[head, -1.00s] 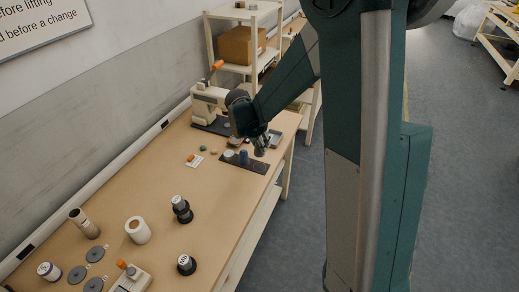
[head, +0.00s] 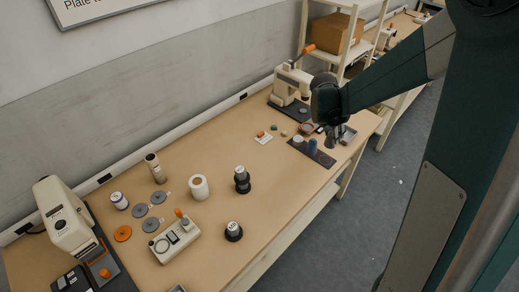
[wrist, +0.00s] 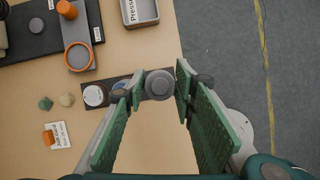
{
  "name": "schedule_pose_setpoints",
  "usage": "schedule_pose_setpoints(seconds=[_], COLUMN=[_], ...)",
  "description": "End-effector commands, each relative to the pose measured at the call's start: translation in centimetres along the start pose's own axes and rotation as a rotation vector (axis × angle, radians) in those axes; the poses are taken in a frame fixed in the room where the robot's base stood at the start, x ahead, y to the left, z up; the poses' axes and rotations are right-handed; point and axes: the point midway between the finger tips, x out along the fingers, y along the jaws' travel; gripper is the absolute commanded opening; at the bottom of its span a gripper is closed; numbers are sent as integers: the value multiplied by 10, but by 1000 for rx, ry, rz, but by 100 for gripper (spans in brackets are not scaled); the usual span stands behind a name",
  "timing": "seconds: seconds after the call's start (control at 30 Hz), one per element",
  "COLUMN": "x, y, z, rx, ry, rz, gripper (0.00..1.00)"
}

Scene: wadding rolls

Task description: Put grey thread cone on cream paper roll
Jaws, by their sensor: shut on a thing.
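My gripper (wrist: 158,88) is shut on the grey thread cone (wrist: 159,84), seen from above between the fingertips in the wrist view. In the head view my gripper (head: 330,141) is low over the dark mat at the far right end of the bench. I cannot tell whether the cone touches the mat. The cream paper roll (head: 198,187) is a pale upright cylinder with a brown core in its top. It stands mid-bench, well to the left of my gripper, and its top looks empty.
The dark mat (head: 323,158) holds a blue spool (head: 312,146) and a white one (wrist: 94,95). Black-based stacks (head: 242,180) (head: 233,231) stand right of the roll. Bench between is mostly clear.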

Motion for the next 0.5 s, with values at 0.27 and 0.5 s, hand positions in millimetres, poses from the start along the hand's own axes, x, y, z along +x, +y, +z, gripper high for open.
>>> schedule_pose_setpoints(seconds=[0.27, 0.5], x=[-3, -18], y=[4, 22], z=[-4, -24], rx=[-4, -24], ry=[0, 2], rz=[2, 10], gripper=[14, 14])
